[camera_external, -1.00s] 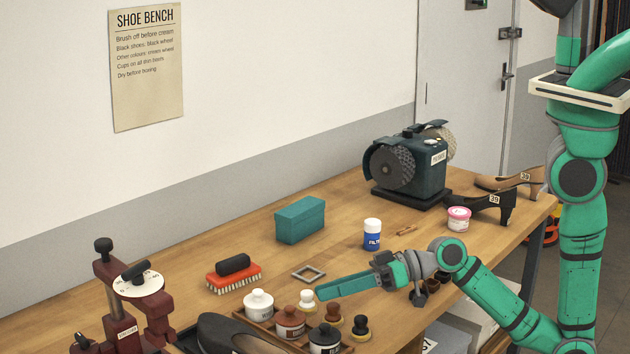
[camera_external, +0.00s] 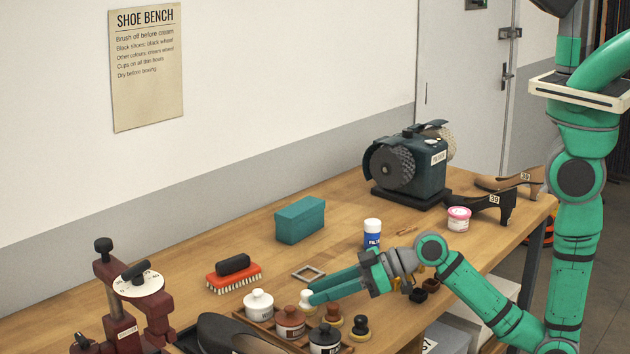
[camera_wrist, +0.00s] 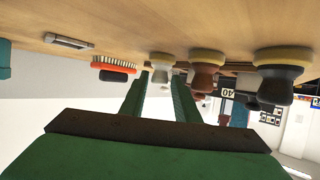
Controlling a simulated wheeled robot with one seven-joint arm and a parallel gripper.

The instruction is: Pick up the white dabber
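The white dabber (camera_external: 305,298) stands at the near side of the bench, partly hidden by my fingers. My gripper (camera_external: 311,291) is open and reaches in from the right, low over the bench, with its fingertips at the dabber. In the wrist view, the picture is upside down; the pale dabber (camera_wrist: 161,63) shows between the far ends of the two fingers (camera_wrist: 161,80). I cannot tell whether either finger touches it.
A brown dabber (camera_external: 333,317) and a black dabber (camera_external: 360,325) stand close by. White, brown and black lidded jars (camera_external: 259,303) sit in a wooden tray. A grey square frame (camera_external: 309,272) and a red brush (camera_external: 234,278) lie behind. A blue-and-white bottle (camera_external: 372,235) stands further right.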

